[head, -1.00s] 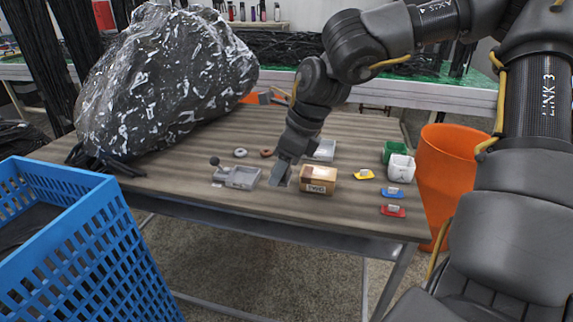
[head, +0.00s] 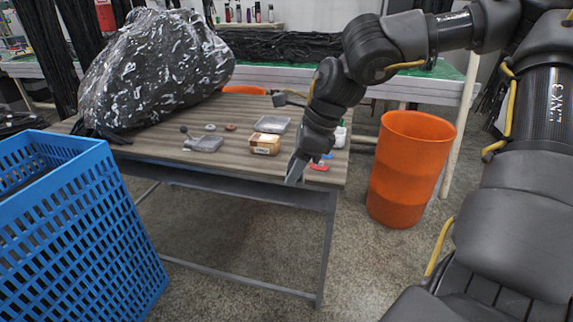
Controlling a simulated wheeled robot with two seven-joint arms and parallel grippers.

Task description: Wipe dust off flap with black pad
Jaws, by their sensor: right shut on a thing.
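A small cardboard box (head: 265,144) with a label on its front sits on the table near its front edge. Its top is tan and brown; I cannot tell a separate flap or dust on it at this size. My right gripper (head: 296,171) points down at the table's front edge, to the right of the box and apart from it. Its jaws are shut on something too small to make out. I cannot pick out the black pad for certain. My left gripper is not in view.
The wooden table (head: 160,140) holds a large dark plastic-wrapped bundle (head: 150,70), a grey tray with a ball-ended lever (head: 206,144), another grey tray (head: 272,124), a red piece (head: 318,168) and a white cup (head: 340,139). A blue crate (head: 75,230) and an orange bin (head: 410,165) stand on the floor.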

